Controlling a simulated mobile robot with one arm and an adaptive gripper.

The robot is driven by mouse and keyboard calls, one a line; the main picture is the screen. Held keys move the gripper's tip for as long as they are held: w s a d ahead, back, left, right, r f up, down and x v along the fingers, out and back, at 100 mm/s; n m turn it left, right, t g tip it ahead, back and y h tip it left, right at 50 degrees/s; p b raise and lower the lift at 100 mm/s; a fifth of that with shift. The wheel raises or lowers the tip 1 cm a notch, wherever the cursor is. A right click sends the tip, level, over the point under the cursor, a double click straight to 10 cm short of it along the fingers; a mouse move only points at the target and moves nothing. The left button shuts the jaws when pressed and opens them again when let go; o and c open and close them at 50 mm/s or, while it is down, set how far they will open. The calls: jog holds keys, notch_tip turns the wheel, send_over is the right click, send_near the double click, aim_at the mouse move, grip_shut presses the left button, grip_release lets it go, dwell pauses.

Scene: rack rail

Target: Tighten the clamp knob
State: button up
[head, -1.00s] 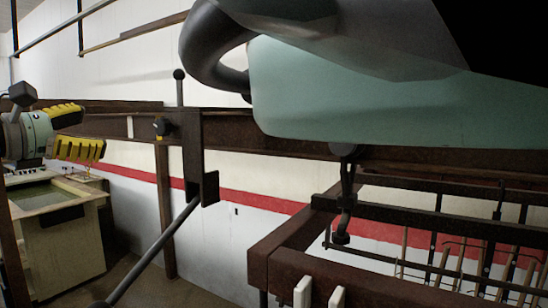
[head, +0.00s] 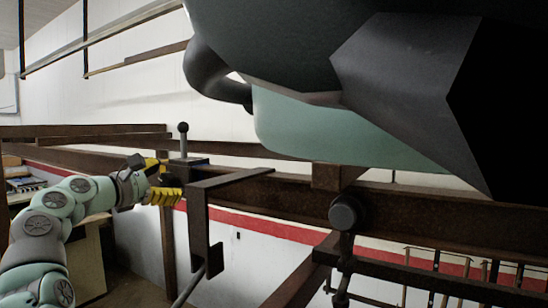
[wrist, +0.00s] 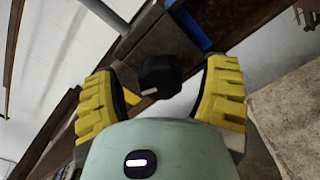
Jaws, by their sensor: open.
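The clamp knob (wrist: 160,75) is black and lobed with a pale pointer mark. In the wrist view it sits between my two yellow fingers, with a gap on each side. My gripper (wrist: 163,100) is open around it and not visibly touching it. In the head view my gripper (head: 163,182) is at the left part of the rail, and its fingers partly hide the knob. The dark clamp body (head: 187,160) sits on the rail, with an upright ball-topped post (head: 183,140) above it.
A brown rail (head: 270,193) runs across the head view. A dark bracket (head: 197,225) hangs beside the clamp, close to my gripper. A large green and black body fills the top right. A rack frame (head: 440,285) stands at lower right.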

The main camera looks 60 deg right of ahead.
jog(key=shift+d, duration=0.35)
jog(key=shift+o, duration=0.3)
jog(key=shift+a, duration=0.1)
jog(key=c, duration=1.2)
